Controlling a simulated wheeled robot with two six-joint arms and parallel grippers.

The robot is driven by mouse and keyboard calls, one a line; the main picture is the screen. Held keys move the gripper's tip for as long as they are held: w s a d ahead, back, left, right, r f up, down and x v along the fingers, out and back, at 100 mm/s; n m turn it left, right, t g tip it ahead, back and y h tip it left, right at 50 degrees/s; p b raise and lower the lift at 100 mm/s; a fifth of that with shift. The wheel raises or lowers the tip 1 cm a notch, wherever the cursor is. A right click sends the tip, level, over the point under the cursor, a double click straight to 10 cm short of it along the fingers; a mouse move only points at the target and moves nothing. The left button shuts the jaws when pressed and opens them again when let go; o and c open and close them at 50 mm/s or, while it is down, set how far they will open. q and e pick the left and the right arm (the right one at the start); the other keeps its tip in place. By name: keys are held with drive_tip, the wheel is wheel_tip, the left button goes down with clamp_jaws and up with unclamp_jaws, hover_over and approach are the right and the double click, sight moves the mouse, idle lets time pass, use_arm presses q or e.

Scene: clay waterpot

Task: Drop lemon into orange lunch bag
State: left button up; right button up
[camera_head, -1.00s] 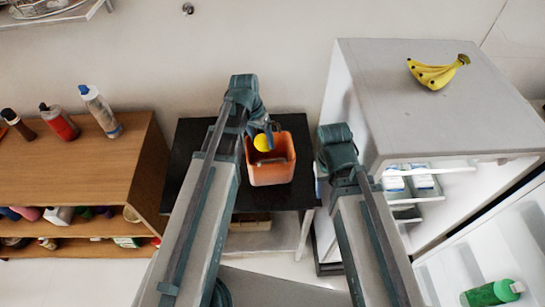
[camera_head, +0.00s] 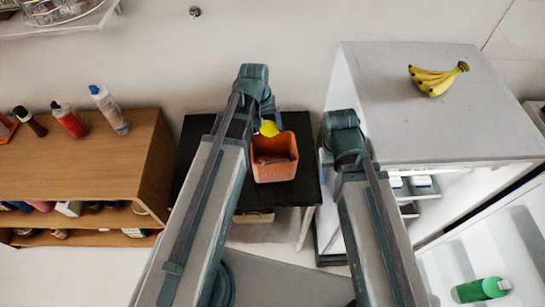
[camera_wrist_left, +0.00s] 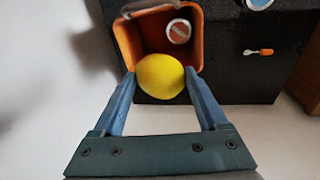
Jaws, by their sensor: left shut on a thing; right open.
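The orange lunch bag (camera_head: 275,172) stands open on a black table. The yellow lemon (camera_head: 269,128) is at the bag's far-left rim in the head view. My left gripper (camera_head: 265,124) is shut on the lemon; its fingers are mostly hidden there. In the left wrist view, the lemon (camera_wrist_left: 160,76) sits between the two blue fingertips of the left gripper (camera_wrist_left: 160,84). It overlaps the near rim of the lunch bag (camera_wrist_left: 134,45). My right gripper (camera_head: 345,145) is right of the bag, apart from it, its fingers hard to see.
A round reddish and white item (camera_wrist_left: 179,31) lies inside the bag. The black table (camera_head: 195,150) stands between a wooden shelf (camera_head: 80,165) with bottles and a white fridge (camera_head: 440,125) with bananas (camera_head: 438,79) on top. A green bottle (camera_head: 482,290) lies in the fridge door.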

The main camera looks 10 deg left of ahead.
use_arm(q)
wheel_tip(320, 180, down, 6)
drive_tip(key=b, duration=0.6)
drive_tip(key=o, duration=1.3)
drive_tip(key=shift+r, duration=0.1)
drive_tip(key=r+p, duration=0.4)
drive_tip(key=s+a+r+p, duration=0.1)
drive_tip(key=r+p, duration=0.8)
drive_tip(key=shift+s+a+r+p, duration=0.25)
drive_tip(key=shift+s+a+p, duration=0.05)
drive_tip(key=shift+s+p, duration=0.1)
drive_tip(key=shift+f, duration=0.1)
